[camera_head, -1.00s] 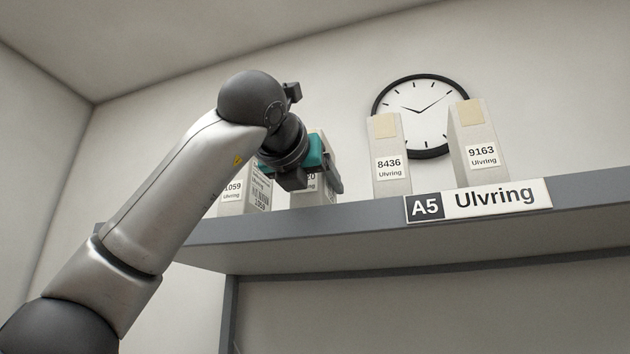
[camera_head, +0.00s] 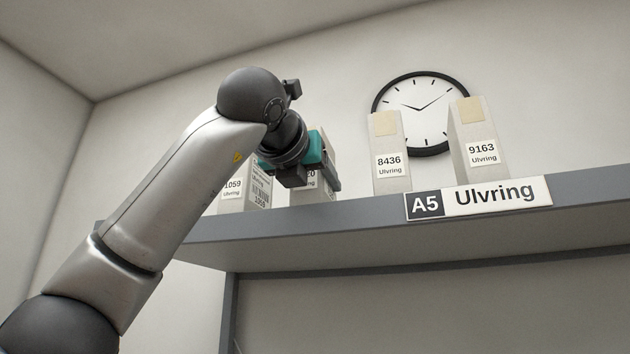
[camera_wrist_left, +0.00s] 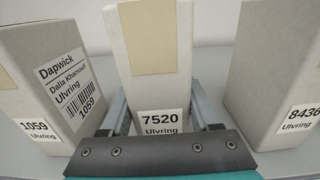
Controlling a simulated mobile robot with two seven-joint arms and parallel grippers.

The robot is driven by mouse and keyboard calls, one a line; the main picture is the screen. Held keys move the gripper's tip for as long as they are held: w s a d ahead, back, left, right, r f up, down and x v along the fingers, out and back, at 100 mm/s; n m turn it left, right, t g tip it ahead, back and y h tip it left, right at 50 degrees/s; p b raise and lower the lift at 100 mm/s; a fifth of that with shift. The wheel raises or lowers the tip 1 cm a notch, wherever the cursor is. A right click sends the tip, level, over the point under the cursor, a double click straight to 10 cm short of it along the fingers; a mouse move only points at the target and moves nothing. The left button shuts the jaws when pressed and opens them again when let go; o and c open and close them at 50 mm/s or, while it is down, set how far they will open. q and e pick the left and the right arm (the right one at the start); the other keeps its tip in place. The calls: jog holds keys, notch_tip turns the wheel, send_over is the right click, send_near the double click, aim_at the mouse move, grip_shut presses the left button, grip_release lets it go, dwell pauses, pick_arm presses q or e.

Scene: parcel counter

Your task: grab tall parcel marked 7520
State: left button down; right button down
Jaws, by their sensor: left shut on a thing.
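The tall parcel marked 7520 (camera_wrist_left: 158,80) stands upright in the middle of the left wrist view, a pale box with a tan patch and a white label reading 7520 Ulvring. In the head view the parcel (camera_head: 312,195) is mostly hidden behind my gripper; only part of its label shows. My left gripper (camera_head: 325,172) is at the parcel on the shelf, with one finger along each side of it in the left wrist view (camera_wrist_left: 158,118). It is shut on this parcel. My right gripper is in neither view.
Parcel 1059 (camera_wrist_left: 50,75) stands close on the left and parcel 8436 (camera_head: 388,150) on the right. Parcel 9163 (camera_head: 473,140) stands further right. The shelf (camera_head: 330,220) carries an A5 Ulvring sign (camera_head: 478,199) on its front edge. A clock (camera_head: 425,105) hangs behind.

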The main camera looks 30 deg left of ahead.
pick_arm(q)
jog(key=shift+r, duration=0.15)
notch_tip(320, 180, up, 8)
jog(key=shift+s+d+f+p, duration=0.1)
jog(key=shift+f+p, duration=0.1)
jog(key=shift+p, duration=0.6)
jog(key=shift+r, duration=1)
